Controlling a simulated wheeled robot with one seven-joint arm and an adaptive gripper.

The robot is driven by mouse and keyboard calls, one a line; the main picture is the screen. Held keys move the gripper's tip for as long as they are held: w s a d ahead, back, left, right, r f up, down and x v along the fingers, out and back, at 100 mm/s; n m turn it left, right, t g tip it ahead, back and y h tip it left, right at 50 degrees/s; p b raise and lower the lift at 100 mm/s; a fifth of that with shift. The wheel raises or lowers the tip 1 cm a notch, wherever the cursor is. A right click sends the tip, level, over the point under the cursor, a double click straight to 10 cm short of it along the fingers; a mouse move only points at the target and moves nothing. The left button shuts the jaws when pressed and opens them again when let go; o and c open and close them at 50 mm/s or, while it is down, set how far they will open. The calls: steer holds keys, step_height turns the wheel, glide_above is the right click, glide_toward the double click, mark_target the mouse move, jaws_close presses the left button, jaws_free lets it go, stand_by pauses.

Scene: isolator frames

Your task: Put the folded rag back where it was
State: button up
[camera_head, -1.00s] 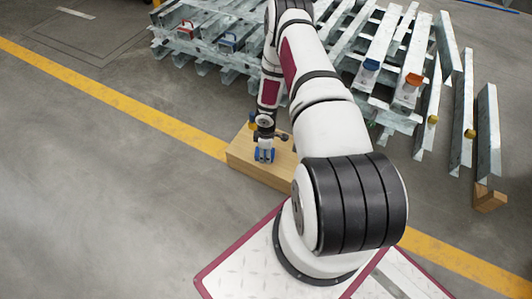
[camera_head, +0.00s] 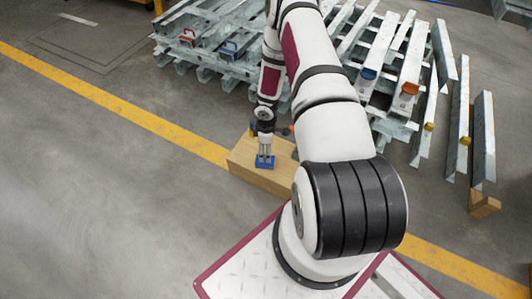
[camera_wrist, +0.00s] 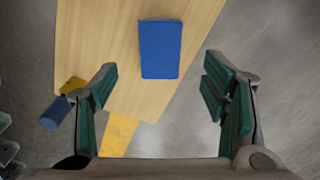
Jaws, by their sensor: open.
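The folded rag (camera_head: 264,163) is a small blue rectangle lying flat on the light wooden block (camera_head: 247,180). In the wrist view the rag (camera_wrist: 160,48) lies on the wood (camera_wrist: 105,45), beyond and between my fingers. My gripper (camera_head: 265,150) points down over the rag in the head view. In the wrist view my gripper (camera_wrist: 160,88) has its green-padded fingers spread wide, with nothing between the pads. The rag looks clear of both fingers; the exact height of the gripper above it is hard to tell.
A blue-and-yellow item (camera_wrist: 56,112) sits beside the left finger, near the wood's edge. A stack of galvanised steel beams (camera_head: 400,60) with coloured clamps stands behind and to the right. The grey floor at left is clear, crossed by a yellow line (camera_head: 110,100).

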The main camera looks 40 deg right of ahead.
steer(key=w+d+r+m+h, duration=0.1)
steer(key=w+r, duration=0.1)
steer(key=r, duration=0.9)
steer(key=w+d+r+m+h, duration=0.1)
steer(key=w+r+h, duration=0.1)
steer(key=r, duration=1)
steer(key=s+a+r+m+h, duration=0.1)
steer(key=s+a+r, duration=0.1)
steer(key=r, duration=0.8)
steer(key=s+a+r+m, duration=0.2)
steer(key=s+a+r, duration=0.1)
steer(key=r, duration=0.6)
steer(key=s+a+r+m, duration=0.3)
steer(key=s+a+r, duration=0.6)
steer(key=s+r, duration=0.25)
steer(key=s+a+r+y, duration=0.1)
steer(key=s+a+y, duration=0.1)
steer(key=s+a, duration=0.3)
steer(key=s+a+r+y, duration=0.2)
steer(key=s+a, duration=0.3)
steer(key=s, duration=0.6)
steer(key=shift+s+a+r+m+p, duration=0.15)
steer(key=shift+s+m+p, duration=0.1)
steer(key=shift+m+p, duration=0.2)
